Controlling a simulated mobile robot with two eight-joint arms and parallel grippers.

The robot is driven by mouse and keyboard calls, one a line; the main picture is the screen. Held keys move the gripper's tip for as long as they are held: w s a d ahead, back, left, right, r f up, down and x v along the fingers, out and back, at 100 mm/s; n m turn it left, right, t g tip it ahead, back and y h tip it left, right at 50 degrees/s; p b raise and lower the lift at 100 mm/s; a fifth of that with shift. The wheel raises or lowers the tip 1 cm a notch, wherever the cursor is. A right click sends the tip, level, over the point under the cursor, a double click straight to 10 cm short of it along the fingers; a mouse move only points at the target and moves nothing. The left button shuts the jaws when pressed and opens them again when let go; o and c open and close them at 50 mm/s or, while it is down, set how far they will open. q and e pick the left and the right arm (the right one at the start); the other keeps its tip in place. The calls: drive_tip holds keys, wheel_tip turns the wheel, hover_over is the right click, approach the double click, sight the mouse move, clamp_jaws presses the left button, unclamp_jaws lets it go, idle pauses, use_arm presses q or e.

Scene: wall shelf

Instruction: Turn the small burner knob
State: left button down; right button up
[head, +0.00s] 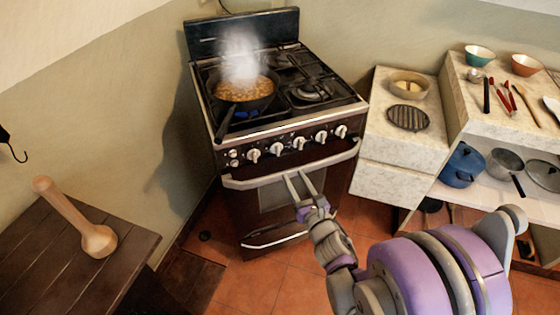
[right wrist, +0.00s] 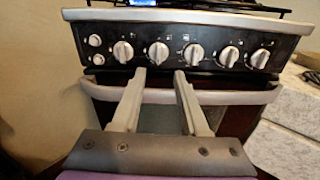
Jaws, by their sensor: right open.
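The stove's front panel has a row of several white knobs, among them the leftmost knob (head: 253,155), the second knob (head: 276,149) and the middle knob (head: 299,143). The right wrist view also shows the leftmost knob (right wrist: 123,52), second knob (right wrist: 158,53) and middle knob (right wrist: 194,55). I cannot tell which is the small burner knob. My right gripper (head: 297,177) is open and empty, in front of the oven handle and below the knobs. My left gripper is out of view.
A steaming pan (head: 246,91) sits over a blue flame at the front left, its handle jutting past the panel. The oven handle (head: 235,183) sticks out below the knobs. A stone counter (head: 378,136) stands right; a wooden table (head: 50,245) with a masher-like tool (head: 98,240) stands left.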

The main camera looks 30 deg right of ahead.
sight(279, 151)
drive_tip(key=shift+n, duration=0.3)
drive_tip(key=w, duration=0.3)
drive_tip(key=w+d, duration=0.1)
drive_tip(key=w, duration=0.6)
drive_tip(key=shift+w+d, duration=0.25)
drive_tip(key=shift+w, duration=0.1)
clamp_jaws()
